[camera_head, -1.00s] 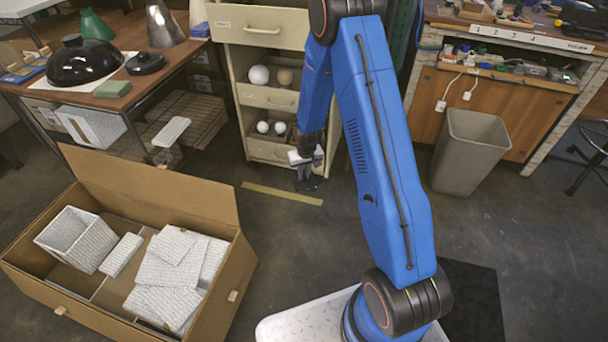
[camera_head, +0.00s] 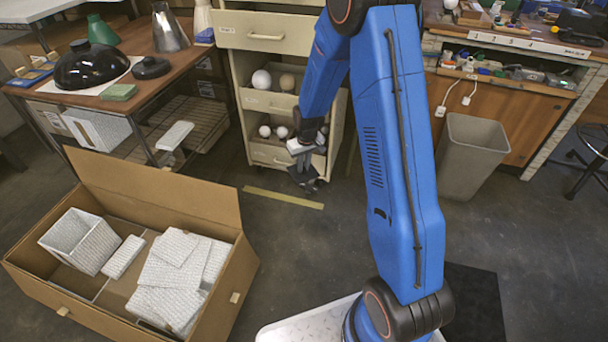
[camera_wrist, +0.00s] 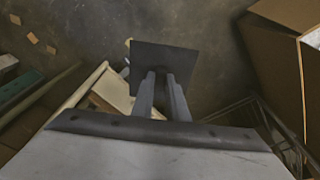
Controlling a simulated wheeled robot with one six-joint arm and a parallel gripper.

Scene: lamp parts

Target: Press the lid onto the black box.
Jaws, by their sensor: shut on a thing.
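My gripper (camera_wrist: 163,76) is shut on a thin dark square plate (camera_wrist: 180,62), which looks like the lid. The wrist view shows the plate flat-on beyond the two fingers, above the floor. In the head view my gripper (camera_head: 303,171) hangs in front of the cream drawer cabinet, with the plate small and tilted below it. I cannot make out a black box for certain. A low black round-looking thing (camera_head: 151,68) lies on the wooden table at the left, beside a black dome shade (camera_head: 91,66).
An open cardboard box (camera_head: 232,262) with white packing blocks stands on the floor at the left. The cream cabinet (camera_head: 267,100) holds balls on its shelves. A grey bin (camera_head: 472,155) stands at the right. A yellow strip (camera_head: 283,198) lies on the clear floor.

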